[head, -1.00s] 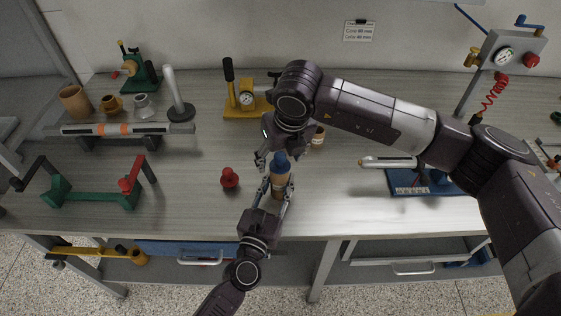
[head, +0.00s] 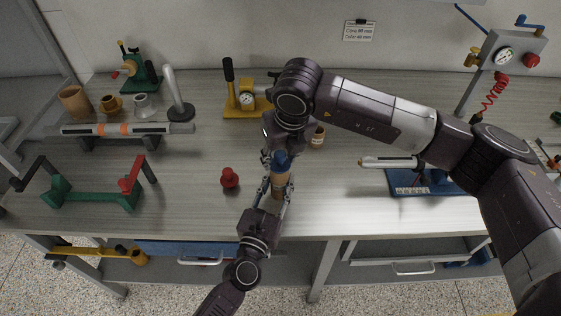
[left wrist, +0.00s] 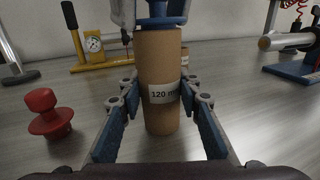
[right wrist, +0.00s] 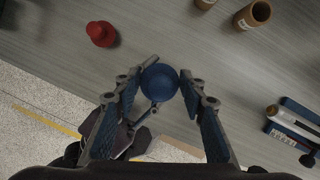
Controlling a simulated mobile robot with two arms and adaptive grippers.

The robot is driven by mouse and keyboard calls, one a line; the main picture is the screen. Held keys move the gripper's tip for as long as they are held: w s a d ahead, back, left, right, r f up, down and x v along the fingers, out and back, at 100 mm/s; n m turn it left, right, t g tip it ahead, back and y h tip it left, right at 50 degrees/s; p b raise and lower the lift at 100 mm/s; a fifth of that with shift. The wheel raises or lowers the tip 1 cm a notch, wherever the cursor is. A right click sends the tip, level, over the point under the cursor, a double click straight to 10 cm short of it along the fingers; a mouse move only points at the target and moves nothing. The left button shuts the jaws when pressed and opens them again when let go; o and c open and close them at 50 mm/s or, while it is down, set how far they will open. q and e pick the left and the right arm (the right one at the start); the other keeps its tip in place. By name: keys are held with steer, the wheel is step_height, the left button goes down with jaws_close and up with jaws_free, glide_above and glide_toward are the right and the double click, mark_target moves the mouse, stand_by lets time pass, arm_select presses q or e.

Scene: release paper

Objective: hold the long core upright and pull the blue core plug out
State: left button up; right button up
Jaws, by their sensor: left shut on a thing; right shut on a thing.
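The long core (left wrist: 160,85) is a brown tube with a "120 m…" label, standing upright on the bench in the left wrist view. It also shows in the head view (head: 279,188). My left gripper (left wrist: 162,92) is shut on it, one finger on each side. The blue core plug (right wrist: 160,80) is at the core's top end; its flange shows in the left wrist view (left wrist: 158,21). My right gripper (right wrist: 160,78) comes from above and is shut on the plug. How far the plug sits in the core is hidden.
A red plug (head: 229,178) stands on the bench left of the core. A shorter brown core (head: 318,137) stands behind to the right. A yellow gauge stand (head: 245,105) is at the back. A blue stand with a silver tube (head: 420,183) is at right.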

mark_target(279, 153)
steer(key=shift+a+r, duration=0.1)
steer(key=shift+r, duration=1.85)
arm_select(q)
steer(key=o, duration=1.2)
steer(key=shift+o, duration=0.2)
steer(key=shift+s, duration=0.15)
